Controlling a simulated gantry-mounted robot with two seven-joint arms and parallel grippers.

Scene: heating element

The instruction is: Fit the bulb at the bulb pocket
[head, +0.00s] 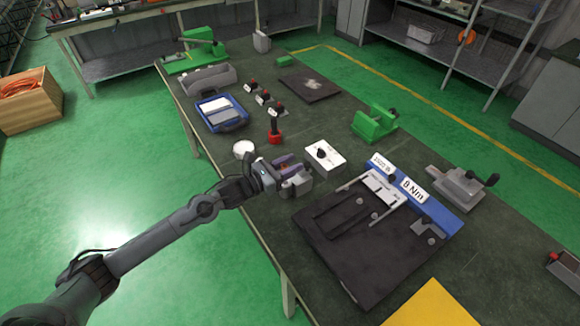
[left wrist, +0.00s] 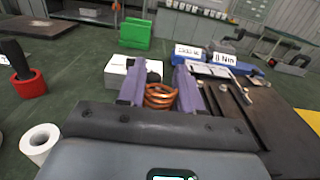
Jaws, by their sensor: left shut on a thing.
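My left gripper (head: 290,174) is above the dark bench, left of the black fixture plate (head: 335,250). In the left wrist view its two purple-padded fingers (left wrist: 160,92) are shut on a copper-coloured coil (left wrist: 160,97). I cannot make out a separate bulb; the rest of the held part is hidden by the gripper. The fixture plate has metal pieces on it and a blue block with white labels (head: 435,208) along its far side. I cannot tell which part is the bulb pocket. My right gripper is not in view.
A white box with a black knob (head: 325,155) stands just beyond the gripper. A white roll (head: 243,149) and a red-based black post (head: 274,133) are nearby. A green block (head: 374,124), a grey vise (head: 462,186) and a yellow sheet (head: 430,305) lie further right.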

